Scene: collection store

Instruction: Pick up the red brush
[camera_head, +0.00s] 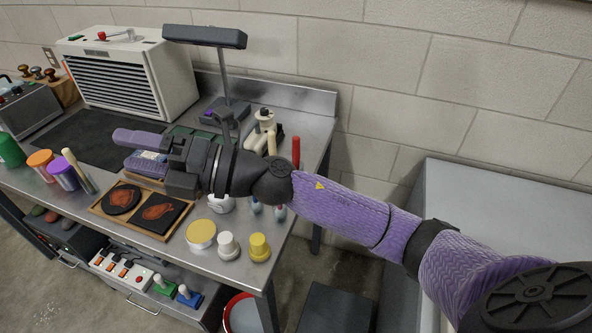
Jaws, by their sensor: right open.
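A slim red upright piece (296,152) stands near the right edge of the metal workbench (225,268), just above my right forearm. It may be the red brush's handle; its lower end is hidden behind my arm and no bristles show. My right gripper (122,149) is open, its purple fingers pointing left over the bench. It is well to the left of the red piece and apart from it. I see nothing held between the fingers. My left gripper is not in view.
A framed tray with two dark plates (170,236) lies below the gripper. Jars with yellow (259,246) and white lids stand at the front edge. A lamp (205,37) and a white louvred cabinet (115,80) stand behind. Coloured jars (62,170) are at left.

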